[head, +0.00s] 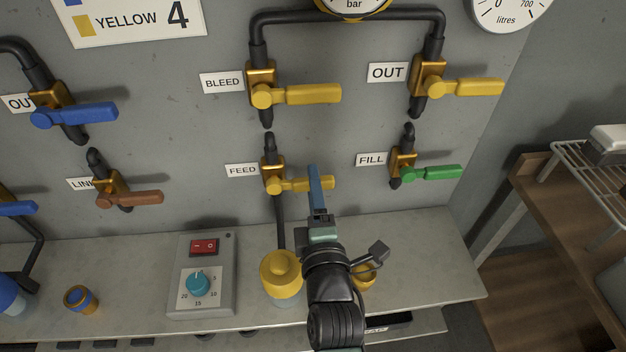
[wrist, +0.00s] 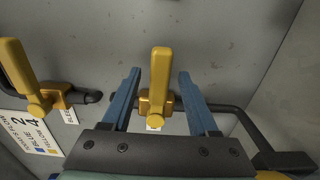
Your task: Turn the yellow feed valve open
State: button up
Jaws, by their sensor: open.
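The yellow feed valve (head: 290,185) is on the grey wall panel beside the FEED label (head: 242,170). Its yellow handle points right, crosswise to the vertical pipe. My gripper (head: 315,170) is in front of this handle in the head view, with a blue finger crossing over it. In the wrist view, my open gripper (wrist: 160,72) has one blue finger on each side of the yellow feed handle (wrist: 160,67), with gaps on both sides. No contact shows, and I cannot tell how deep the handle lies between the fingers.
The yellow bleed handle (head: 312,94) is above, and the green fill handle (head: 432,173) is to the right. A shelf (head: 420,250) below carries a control box (head: 203,270) and a yellow-topped container (head: 281,274). A wire rack (head: 590,165) stands at the far right.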

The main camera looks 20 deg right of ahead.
jog(key=shift+x, duration=0.8)
grip_shut()
dwell(1.0)
